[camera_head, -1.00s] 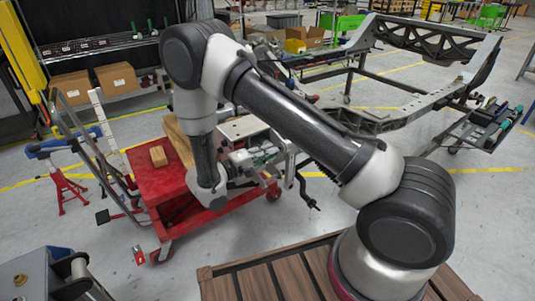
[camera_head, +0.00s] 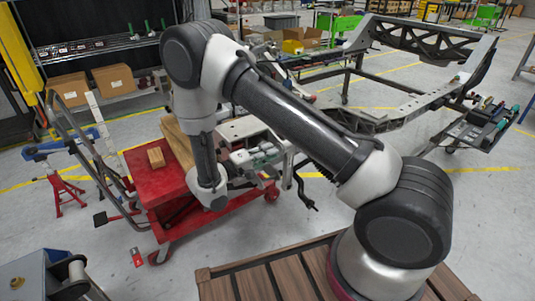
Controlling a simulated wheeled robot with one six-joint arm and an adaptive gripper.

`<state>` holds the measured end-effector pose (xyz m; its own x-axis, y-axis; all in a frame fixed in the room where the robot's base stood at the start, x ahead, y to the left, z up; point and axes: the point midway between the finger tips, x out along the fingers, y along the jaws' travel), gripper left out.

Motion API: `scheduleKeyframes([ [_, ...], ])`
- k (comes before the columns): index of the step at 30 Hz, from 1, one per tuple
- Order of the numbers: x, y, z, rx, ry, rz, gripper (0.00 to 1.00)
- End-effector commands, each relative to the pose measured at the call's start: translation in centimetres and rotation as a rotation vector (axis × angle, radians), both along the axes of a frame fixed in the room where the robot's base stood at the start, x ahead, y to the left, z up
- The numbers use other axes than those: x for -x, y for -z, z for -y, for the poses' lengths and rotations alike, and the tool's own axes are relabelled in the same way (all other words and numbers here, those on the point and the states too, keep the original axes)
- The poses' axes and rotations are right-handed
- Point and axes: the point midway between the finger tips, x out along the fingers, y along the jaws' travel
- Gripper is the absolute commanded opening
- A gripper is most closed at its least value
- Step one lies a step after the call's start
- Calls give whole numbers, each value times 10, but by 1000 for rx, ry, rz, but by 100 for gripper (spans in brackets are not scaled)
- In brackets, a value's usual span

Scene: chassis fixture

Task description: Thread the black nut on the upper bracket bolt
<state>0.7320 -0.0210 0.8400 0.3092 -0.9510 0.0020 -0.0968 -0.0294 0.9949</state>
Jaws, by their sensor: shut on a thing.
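My arm reaches left across the picture and bends down, with its wrist (camera_head: 211,188) in front of the red cart (camera_head: 150,188). The black nut and the upper bracket bolt cannot be made out either. The large grey chassis frame (camera_head: 408,112) stands on legs behind my arm, at the right.
Cardboard boxes (camera_head: 115,79) sit on a shelf at the back left. A slatted wooden surface (camera_head: 262,281) lies in front.

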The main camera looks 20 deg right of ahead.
Motion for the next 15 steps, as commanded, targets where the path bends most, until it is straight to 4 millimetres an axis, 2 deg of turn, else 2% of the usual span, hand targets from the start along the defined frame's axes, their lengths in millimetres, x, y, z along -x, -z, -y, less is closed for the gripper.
scheduleKeyframes([
  [7, 0, 0, 2, -127, 0, 391, 0],
  [10, -1, 0, 2, -152, 0, 466, 0],
  [15, -1, 0, 2, -156, 0, 480, 0],
])
